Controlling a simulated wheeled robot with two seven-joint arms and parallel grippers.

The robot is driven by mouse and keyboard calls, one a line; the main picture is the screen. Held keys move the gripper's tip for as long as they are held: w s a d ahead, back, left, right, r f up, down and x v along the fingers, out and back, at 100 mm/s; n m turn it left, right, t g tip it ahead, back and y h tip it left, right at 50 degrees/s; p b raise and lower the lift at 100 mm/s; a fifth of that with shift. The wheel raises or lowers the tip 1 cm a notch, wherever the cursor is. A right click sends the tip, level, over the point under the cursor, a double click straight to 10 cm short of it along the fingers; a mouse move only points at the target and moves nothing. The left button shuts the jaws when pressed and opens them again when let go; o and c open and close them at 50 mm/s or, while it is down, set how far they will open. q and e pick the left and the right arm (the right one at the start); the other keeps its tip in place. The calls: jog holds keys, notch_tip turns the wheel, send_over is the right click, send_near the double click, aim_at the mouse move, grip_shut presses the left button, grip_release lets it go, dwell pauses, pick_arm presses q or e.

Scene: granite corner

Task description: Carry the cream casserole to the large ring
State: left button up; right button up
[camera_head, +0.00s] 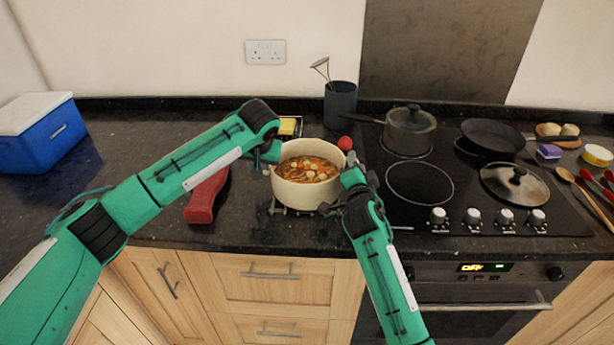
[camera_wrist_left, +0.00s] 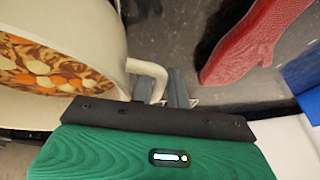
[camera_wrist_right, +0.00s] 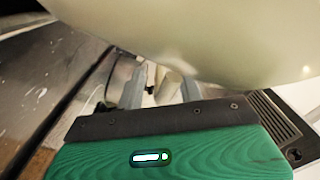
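The cream casserole (camera_head: 290,197), full of stew, stands upright on a small trivet (camera_head: 277,208) on the dark worktop. My left gripper (camera_head: 266,166) is at its left handle; in the left wrist view the handle (camera_wrist_left: 157,72) sits between close-set fingers (camera_wrist_left: 168,88). My right gripper (camera_head: 356,178) is at its right side; in the right wrist view its fingers (camera_wrist_right: 161,90) are apart on either side of the pale handle (camera_wrist_right: 168,84), with a gap. The large ring is likely the bare ring (camera_head: 420,184) at the front left of the hob.
A lidded pot (camera_head: 409,132) and a frying pan (camera_head: 491,138) stand at the back of the hob. A glass lid (camera_head: 515,184) lies front right. A red tomato-like ball (camera_head: 345,143), utensil pot (camera_head: 340,104), red mitt (camera_head: 206,196) and blue cool box (camera_head: 40,135) are nearby.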

pick_arm(q)
jog(key=shift+c, duration=1)
pick_arm(e)
jog(key=shift+c, duration=1.1)
pick_arm(q)
grip_shut()
pick_arm(e)
grip_shut()
pick_arm(q)
jog(key=shift+r, duration=0.25)
pick_arm(e)
jog(key=shift+r, duration=0.25)
pick_arm(q)
jog(key=shift+w, duration=0.15)
pick_arm(e)
jog(key=shift+w, duration=0.1)
